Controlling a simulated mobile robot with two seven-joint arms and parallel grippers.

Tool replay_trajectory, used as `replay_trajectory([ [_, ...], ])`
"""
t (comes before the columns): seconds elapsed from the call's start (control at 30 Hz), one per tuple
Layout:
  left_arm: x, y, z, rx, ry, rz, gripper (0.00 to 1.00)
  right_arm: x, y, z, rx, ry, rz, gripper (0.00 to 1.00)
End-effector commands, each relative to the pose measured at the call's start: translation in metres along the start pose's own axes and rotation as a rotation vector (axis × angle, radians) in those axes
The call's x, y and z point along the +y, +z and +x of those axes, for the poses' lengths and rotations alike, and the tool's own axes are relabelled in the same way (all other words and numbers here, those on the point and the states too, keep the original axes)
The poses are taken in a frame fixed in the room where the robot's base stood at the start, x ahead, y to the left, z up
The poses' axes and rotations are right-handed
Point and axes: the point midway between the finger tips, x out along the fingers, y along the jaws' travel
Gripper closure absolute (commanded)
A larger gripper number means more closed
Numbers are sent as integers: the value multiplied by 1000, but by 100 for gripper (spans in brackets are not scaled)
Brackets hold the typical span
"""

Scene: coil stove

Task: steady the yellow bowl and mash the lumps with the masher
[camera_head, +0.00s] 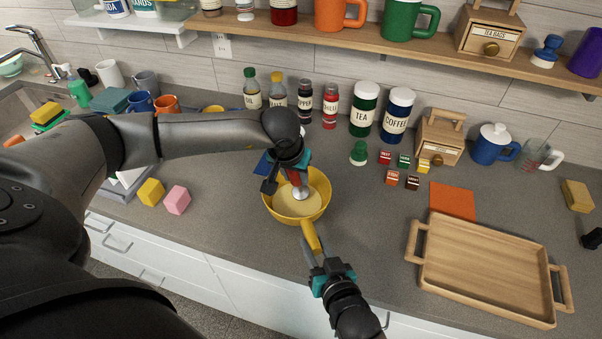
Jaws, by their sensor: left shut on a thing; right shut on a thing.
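The yellow bowl (322,208) stands on the grey counter near its front edge, with pale yellow contents inside. Its yellow handle points toward the front. My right gripper (315,249) is shut on this handle. My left gripper (288,176) is above the bowl's back left rim, shut on the masher (300,192). The masher's red handle shows between the fingers, and its grey metal head is down inside the bowl. Whether the head touches the contents is hard to tell. Separate lumps cannot be made out, and my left gripper hides part of the bowl's rim.
A wooden tray (428,279) and an orange mat (453,201) lie to the right. Small coloured blocks (392,178), a green stamp-like object (359,153) and tall jars (365,108) stand behind. Pink (177,200) and yellow cubes (151,192) are at left. Counter right of the bowl is clear.

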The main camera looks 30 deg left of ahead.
Motion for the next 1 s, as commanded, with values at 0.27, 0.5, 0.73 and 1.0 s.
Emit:
replay_trajectory([
  [0.27,-16,6,-12,-2,-4,0,100,0,0,0,0,0,0,100],
  [0.5,-15,-5,-41,-1,-3,1,100,0,0,0,0,0,0,100],
  [0.73,-15,-12,-60,0,-3,1,100,0,0,0,0,0,0,100],
  [1.0,-14,-19,-80,0,-3,1,100,0,0,0,0,0,0,100],
])
